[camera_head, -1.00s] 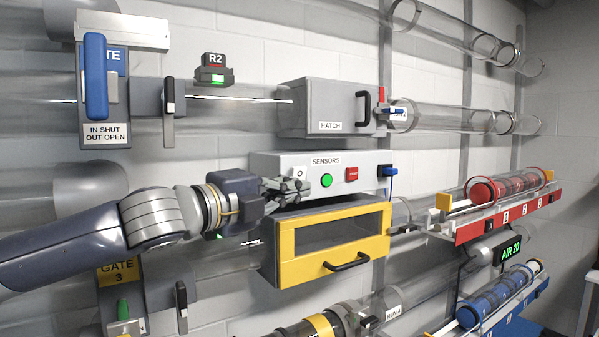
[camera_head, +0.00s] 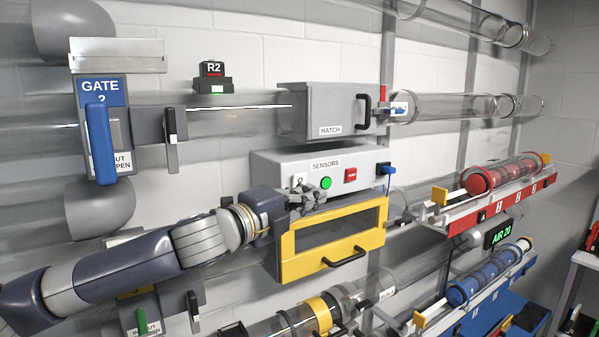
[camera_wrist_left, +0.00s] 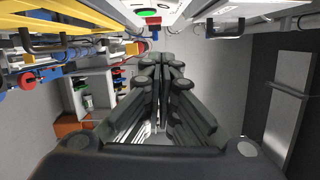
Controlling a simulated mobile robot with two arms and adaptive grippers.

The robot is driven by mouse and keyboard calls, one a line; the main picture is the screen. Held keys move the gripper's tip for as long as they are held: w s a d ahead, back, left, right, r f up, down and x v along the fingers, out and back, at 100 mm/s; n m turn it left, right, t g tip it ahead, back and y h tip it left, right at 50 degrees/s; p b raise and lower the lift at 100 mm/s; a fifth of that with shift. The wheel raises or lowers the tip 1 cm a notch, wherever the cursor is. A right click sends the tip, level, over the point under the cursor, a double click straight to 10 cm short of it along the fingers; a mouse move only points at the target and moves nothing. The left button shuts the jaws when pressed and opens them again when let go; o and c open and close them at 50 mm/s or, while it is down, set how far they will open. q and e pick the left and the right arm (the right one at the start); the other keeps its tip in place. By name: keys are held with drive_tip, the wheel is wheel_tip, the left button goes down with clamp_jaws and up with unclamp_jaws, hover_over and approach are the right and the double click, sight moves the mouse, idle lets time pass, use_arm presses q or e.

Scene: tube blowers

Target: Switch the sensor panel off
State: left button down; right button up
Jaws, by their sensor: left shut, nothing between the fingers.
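The sensor panel (camera_head: 268,175) is a pale grey box labelled SENSORS, in the middle of the head view. My left gripper (camera_head: 318,196) is shut and empty in front of the panel's lower edge, just below the green button. I cannot tell whether it touches. The wrist view shows the shut fingers (camera_wrist_left: 165,60) below the green button (camera_wrist_left: 150,18). My right gripper is out of view.
A yellow-framed drawer (camera_head: 288,256) with a black handle is directly below the panel. The grey hatch box (camera_head: 335,107) is above it. Gate 2's blue handle (camera_head: 100,143) is left. Racks of red (camera_head: 500,195) and blue (camera_head: 490,280) canisters stand right.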

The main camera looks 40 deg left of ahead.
sight(299, 185)
use_arm(q)
drive_tip(key=a, duration=0.1)
drive_tip(key=w+a, duration=0.2)
drive_tip(key=shift+a+r, duration=0.25)
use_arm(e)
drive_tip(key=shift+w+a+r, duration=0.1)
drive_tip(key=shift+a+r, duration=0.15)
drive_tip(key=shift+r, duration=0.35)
